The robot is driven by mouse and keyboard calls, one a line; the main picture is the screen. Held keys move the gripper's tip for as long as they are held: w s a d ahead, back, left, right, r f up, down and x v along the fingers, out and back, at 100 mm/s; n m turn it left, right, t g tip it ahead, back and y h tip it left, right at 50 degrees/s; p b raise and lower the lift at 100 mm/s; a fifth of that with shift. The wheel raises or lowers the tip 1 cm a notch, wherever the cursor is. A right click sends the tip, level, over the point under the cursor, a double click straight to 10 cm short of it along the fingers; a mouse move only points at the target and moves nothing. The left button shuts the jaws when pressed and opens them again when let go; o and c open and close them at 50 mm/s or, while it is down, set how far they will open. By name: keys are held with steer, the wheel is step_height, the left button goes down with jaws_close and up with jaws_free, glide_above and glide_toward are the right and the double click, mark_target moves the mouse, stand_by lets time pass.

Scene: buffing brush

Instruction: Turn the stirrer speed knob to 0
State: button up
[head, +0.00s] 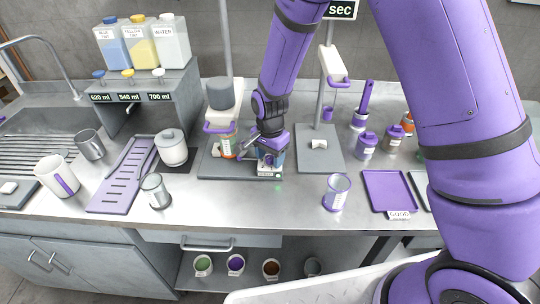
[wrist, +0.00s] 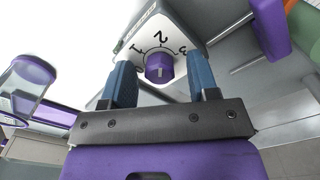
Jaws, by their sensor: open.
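The stirrer speed knob (wrist: 159,68) is a small purple dial on the white front of the stirrer in the wrist view. My gripper (wrist: 165,80) is open, with one blue finger on each side of the knob and visible gaps between. In the head view my gripper (head: 268,160) is low at the front of the stirrer's grey base (head: 235,165). There it hides the knob.
A jar with orange contents (head: 228,143) stands on the stirrer base, left of my gripper. A second stand with a grey base (head: 320,160) is to the right. A purple-rimmed cup (head: 337,190) stands near the front edge. Counter between base and front edge is clear.

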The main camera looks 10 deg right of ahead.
steer(key=c, duration=0.9)
